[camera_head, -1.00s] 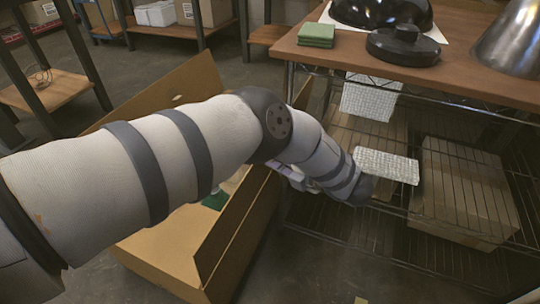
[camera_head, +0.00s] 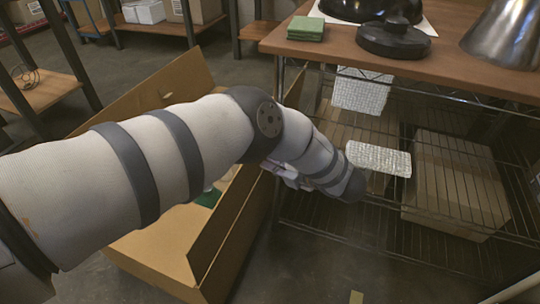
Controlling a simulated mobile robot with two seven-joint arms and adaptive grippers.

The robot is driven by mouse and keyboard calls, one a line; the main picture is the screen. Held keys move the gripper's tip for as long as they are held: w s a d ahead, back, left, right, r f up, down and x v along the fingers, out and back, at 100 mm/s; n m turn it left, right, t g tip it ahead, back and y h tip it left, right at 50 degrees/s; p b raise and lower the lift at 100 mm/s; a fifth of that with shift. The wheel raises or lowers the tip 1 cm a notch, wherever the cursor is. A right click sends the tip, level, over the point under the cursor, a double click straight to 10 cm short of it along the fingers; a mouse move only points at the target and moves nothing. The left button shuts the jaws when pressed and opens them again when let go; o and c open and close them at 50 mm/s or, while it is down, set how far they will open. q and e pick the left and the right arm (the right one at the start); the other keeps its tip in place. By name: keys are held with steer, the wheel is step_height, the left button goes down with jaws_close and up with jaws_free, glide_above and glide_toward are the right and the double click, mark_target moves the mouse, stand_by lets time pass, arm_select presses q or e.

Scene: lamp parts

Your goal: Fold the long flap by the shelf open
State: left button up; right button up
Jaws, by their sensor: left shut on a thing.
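An open cardboard box (camera_head: 150,255) stands on the floor, partly hidden under my left arm. Its long flap by the shelf (camera_head: 222,232) stands roughly upright along the box's right side. My left gripper (camera_head: 284,174) is at the far end of this flap, mostly hidden behind my forearm and wrist. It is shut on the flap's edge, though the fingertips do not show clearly. My right gripper is not in view.
A wooden-topped wire shelf (camera_head: 420,70) stands close on the right. It bears green pads (camera_head: 306,28), a black round part (camera_head: 393,40) and a metal shade (camera_head: 505,35). A cardboard carton (camera_head: 455,185) and white textured pieces (camera_head: 378,159) are on lower levels.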

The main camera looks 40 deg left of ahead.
arm_select(q)
steer(key=v, duration=1.2)
steer(key=shift+s, duration=0.1)
